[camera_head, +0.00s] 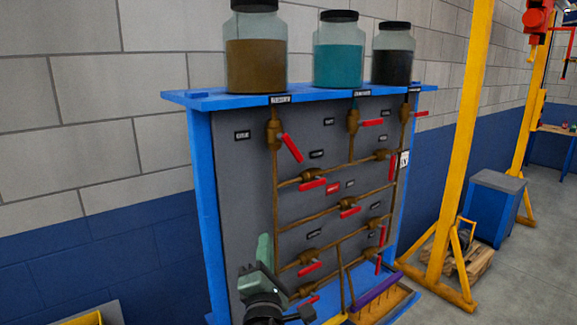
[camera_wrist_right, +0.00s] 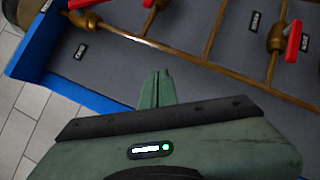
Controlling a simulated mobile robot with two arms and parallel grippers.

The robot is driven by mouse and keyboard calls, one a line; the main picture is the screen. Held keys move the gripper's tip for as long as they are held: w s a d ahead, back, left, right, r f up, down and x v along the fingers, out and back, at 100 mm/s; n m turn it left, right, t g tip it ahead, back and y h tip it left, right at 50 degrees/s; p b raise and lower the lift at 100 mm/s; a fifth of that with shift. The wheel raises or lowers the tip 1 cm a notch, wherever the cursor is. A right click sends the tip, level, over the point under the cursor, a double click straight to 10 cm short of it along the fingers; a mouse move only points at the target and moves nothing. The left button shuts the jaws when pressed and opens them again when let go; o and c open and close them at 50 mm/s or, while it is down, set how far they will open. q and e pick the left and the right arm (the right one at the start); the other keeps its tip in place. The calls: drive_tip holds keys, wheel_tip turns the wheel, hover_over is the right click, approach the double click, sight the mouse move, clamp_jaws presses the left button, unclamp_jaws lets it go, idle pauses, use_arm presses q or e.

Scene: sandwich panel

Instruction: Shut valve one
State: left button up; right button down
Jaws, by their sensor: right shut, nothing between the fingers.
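A grey panel (camera_head: 235,180) in a blue frame carries brown pipes and several valves with red handles. The label texts are too small to read, so I cannot tell which is valve one. The upper left valve (camera_head: 274,135), under the brown-filled jar, has its red handle (camera_head: 292,148) slanting down to the right. Other red handles (camera_head: 312,184) (camera_head: 349,211) lie closer to level. My right gripper (camera_head: 265,246) is shut and empty in front of the panel's lower left. In the right wrist view its fingertips (camera_wrist_right: 158,76) are together, apart from the pipe (camera_wrist_right: 150,42) and handles. My left gripper is not in view.
Jars with brown (camera_head: 256,66), teal (camera_head: 338,66) and dark (camera_head: 392,67) contents stand on the panel's blue top shelf (camera_head: 215,98). A purple bar (camera_head: 377,290) lies along the panel's lower right. A yellow post (camera_head: 462,130) and a blue cabinet (camera_head: 492,210) stand at right.

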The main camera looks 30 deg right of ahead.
sight(291, 148)
drive_tip(key=s+r+m+h, duration=0.1)
drive_tip(key=s+r+h, duration=0.25)
drive_tip(key=r, duration=0.55)
drive_tip(key=s+d+p+x, duration=0.2)
drive_tip(key=p+x, duration=0.5)
drive_tip(key=x, duration=0.5)
drive_tip(key=shift+w+r+y, duration=0.15)
drive_tip(key=shift+r+y, duration=0.2)
drive_tip(key=shift+y, duration=0.1)
